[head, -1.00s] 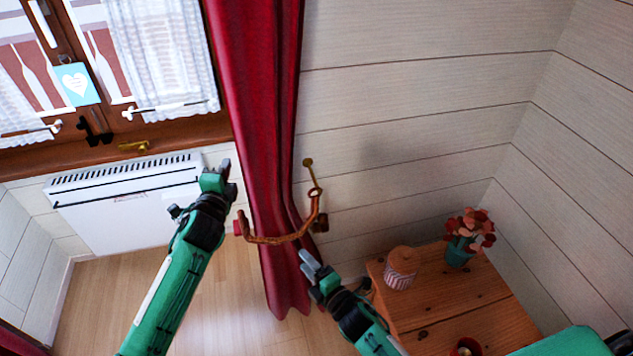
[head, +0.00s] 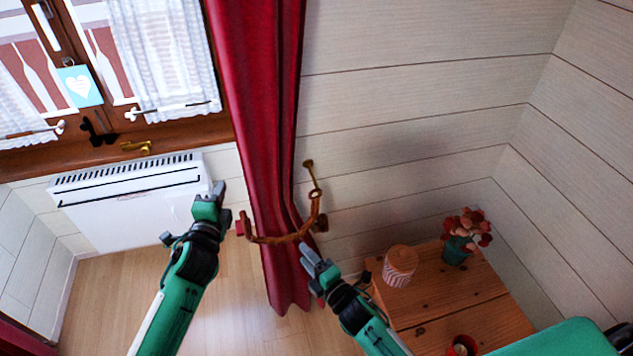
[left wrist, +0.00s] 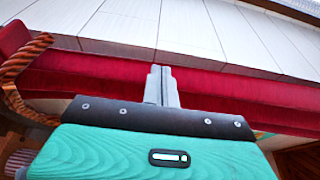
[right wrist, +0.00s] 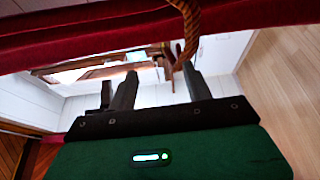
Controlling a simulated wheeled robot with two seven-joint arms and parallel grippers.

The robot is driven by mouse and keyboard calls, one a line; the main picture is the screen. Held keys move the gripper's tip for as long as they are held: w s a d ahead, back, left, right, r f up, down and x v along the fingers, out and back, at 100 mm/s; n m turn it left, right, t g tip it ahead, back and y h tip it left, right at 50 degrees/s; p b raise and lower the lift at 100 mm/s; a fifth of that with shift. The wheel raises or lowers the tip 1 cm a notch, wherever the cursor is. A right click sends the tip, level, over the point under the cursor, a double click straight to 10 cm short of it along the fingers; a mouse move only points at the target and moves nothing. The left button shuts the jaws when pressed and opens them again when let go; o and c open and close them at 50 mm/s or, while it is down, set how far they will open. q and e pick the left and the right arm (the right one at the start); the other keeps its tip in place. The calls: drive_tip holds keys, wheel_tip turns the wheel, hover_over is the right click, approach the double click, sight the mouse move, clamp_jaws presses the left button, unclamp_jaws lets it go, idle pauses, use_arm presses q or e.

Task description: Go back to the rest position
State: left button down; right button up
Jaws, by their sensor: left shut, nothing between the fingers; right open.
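My left gripper (head: 213,192) is shut and empty. In the head view it shows left of the red curtain (head: 268,140), over the heater's right end. In the left wrist view its fingers (left wrist: 162,85) are pressed together, with the curtain beyond them. My right gripper (head: 312,258) shows just below the rope tieback (head: 275,240), near the curtain's right edge. In the right wrist view its fingers (right wrist: 160,72) are apart with nothing held. The rope (right wrist: 190,28) hangs close beyond the right finger; I cannot tell whether they touch. The tieback passes across the curtain's front, below a brass hook (head: 310,170).
A wooden cabinet (head: 425,305) stands at the lower right, close to my right arm. It bears a striped jar (head: 399,270) and a flower pot (head: 457,250). A white heater (head: 130,205) is under the window at left. Wooden floor (head: 100,300) is clear at lower left.

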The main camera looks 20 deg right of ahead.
use_arm(q)
drive_tip(key=shift+v, duration=1)
